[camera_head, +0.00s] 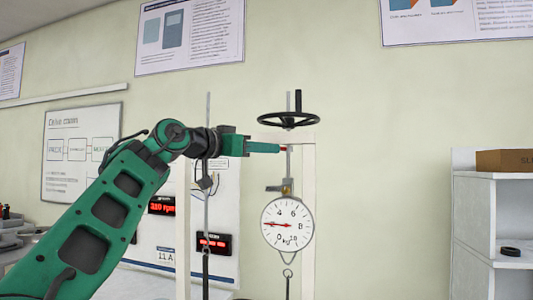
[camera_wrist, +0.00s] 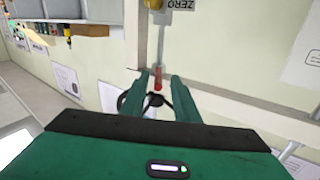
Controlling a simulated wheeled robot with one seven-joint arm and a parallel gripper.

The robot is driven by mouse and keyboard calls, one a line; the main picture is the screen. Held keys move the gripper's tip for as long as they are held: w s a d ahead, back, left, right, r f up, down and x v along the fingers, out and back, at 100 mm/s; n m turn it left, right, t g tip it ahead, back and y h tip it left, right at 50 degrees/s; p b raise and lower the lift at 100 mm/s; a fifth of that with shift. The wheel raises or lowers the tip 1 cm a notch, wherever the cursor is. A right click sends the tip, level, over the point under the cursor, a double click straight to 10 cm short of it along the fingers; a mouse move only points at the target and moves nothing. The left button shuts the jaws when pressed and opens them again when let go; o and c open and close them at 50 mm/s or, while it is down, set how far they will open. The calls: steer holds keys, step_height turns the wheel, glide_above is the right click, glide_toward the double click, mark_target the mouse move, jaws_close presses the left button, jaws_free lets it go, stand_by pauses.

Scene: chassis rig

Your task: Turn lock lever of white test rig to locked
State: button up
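The white test rig (camera_head: 308,185) is an upright frame with a black handwheel (camera_head: 288,120) on top and a round dial gauge (camera_head: 287,223) hanging below. A small red piece (camera_wrist: 158,78), apparently the lock lever's handle, shows on the rig's rod. My gripper (camera_head: 281,148) is level, just below the handwheel, with its tip at the rod. In the wrist view, my green fingers (camera_wrist: 163,88) stand apart on either side of the red piece, with gaps visible. The lever's pivot and exact angle cannot be made out.
A brass fitting (camera_head: 287,188) sits above the dial; the wrist view shows a "ZERO" label (camera_wrist: 183,4). Red digital displays (camera_head: 213,243) are on the panel behind. A white shelf (camera_head: 473,215) with a brown box (camera_head: 505,161) stands right. Space between rig and shelf is clear.

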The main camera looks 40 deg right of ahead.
steer(key=shift+w+d, duration=0.15)
steer(key=shift+d, duration=0.75)
jaws_close()
steer(key=shift+r, duration=0.1)
